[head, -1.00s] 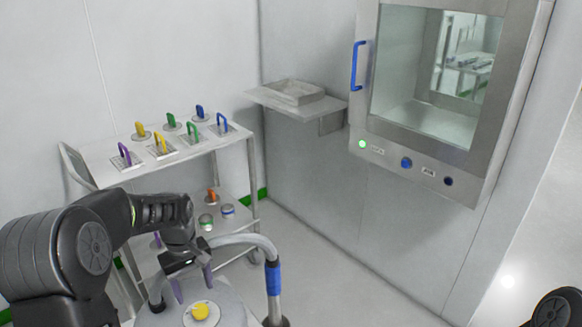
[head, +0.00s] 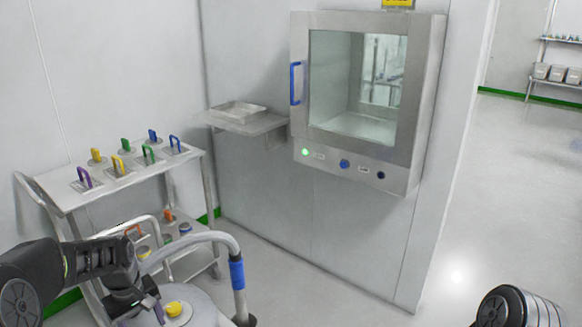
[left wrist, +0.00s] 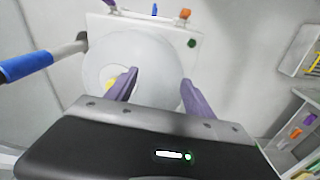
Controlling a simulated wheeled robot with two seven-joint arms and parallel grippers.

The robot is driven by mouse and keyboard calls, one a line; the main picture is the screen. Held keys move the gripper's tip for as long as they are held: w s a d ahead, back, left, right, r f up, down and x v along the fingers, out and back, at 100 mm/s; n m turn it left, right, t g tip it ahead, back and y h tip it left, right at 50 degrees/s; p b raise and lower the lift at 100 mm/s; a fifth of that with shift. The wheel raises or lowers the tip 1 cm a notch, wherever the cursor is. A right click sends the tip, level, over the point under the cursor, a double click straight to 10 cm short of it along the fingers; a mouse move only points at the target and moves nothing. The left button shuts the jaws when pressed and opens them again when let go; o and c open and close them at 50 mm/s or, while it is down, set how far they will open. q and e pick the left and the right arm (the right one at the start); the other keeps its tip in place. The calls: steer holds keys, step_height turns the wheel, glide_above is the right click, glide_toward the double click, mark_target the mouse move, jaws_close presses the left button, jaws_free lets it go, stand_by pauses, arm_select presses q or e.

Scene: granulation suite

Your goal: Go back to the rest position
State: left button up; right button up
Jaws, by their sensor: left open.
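My left gripper (head: 148,312) is low at the left in the head view, beside the yellow knob (head: 174,309) on a round metal lid (head: 203,315). In the left wrist view its two purple fingers (left wrist: 160,92) are spread apart with nothing between them. Beyond them is a pale round surface (left wrist: 158,65), with a bit of yellow partly hidden behind the left finger. Part of my right arm shows at the bottom right of the head view; its gripper is out of the picture.
A curved metal pipe with a blue grip (head: 238,274) rises right beside my left gripper. A white cart (head: 62,198) with several coloured-handled tools stands at left. A wall shelf (head: 243,122) and a glass-fronted wall cabinet (head: 423,105) are behind. Open floor (head: 480,220) lies at right.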

arm_select(q)
steer(key=w+d+f+m+t, duration=0.2)
steer(key=w+d+f+m, duration=0.15)
steer(key=d+f, duration=0.2)
steer(key=s+d+f+m+t+h+p, duration=0.1)
steer(key=s+d+f+m+h+p, duration=0.2)
steer(key=d+f, duration=0.55)
steer(key=s+d+f+g+p, duration=0.1)
steer(key=s+d+f, duration=0.1)
steer(key=s+d, duration=0.6)
steer(key=s+d+f+m+g+h+p, duration=0.1)
steer(key=s+d+f+g, duration=0.1)
steer(key=s+d, duration=0.6)
steer(key=s+f, duration=0.1)
steer(key=s, duration=0.6)
steer(key=shift+p, duration=0.4)
arm_select(e)
step_height(320, 180, up, 6)
steer(key=shift+w+f, duration=0.15)
steer(key=shift+f, duration=0.05)
steer(key=shift+a, duration=0.1)
